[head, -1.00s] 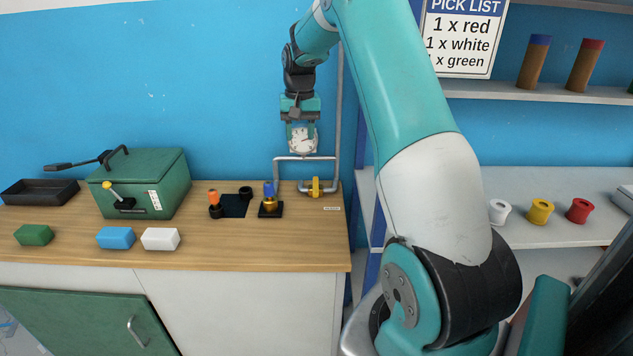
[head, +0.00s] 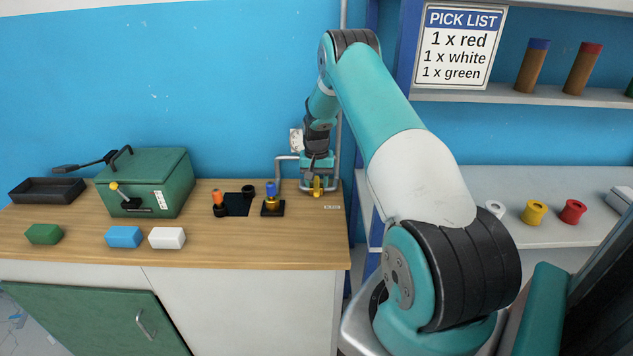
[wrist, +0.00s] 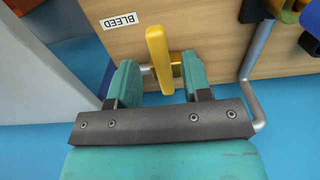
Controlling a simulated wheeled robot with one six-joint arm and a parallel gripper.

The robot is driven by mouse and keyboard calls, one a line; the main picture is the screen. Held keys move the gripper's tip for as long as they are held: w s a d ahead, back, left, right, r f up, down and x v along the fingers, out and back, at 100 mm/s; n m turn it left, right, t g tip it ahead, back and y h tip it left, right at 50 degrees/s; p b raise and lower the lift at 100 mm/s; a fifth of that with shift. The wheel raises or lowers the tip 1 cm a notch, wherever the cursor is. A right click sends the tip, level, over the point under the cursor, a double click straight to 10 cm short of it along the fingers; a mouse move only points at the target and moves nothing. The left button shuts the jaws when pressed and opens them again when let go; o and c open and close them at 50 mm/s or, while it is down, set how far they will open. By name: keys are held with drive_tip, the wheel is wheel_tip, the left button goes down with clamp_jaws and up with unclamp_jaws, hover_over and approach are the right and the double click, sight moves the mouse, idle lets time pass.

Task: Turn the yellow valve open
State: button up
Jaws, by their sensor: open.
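The yellow valve (head: 317,187) sits on the grey pipe at the right end of the wooden bench. In the wrist view its yellow handle (wrist: 158,58) stands between the two teal fingers. My gripper (head: 317,183) points down over the valve. In the wrist view my gripper (wrist: 152,78) is open, with one finger on each side of the handle and gaps showing on both sides. The pipe (wrist: 255,75) bends down at the right of that view. The head view shows the valve partly hidden by the fingers.
A "BLEED" label (wrist: 117,20) lies beside the valve. A blue-topped brass fitting (head: 271,197) and an orange-topped piece (head: 218,202) stand to the left. A green box (head: 150,183) and several blocks are farther left. The wall (head: 230,90) is close behind.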

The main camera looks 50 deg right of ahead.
drive_tip(key=shift+f, duration=0.95)
drive_tip(key=shift+c, duration=0.3)
clamp_jaws()
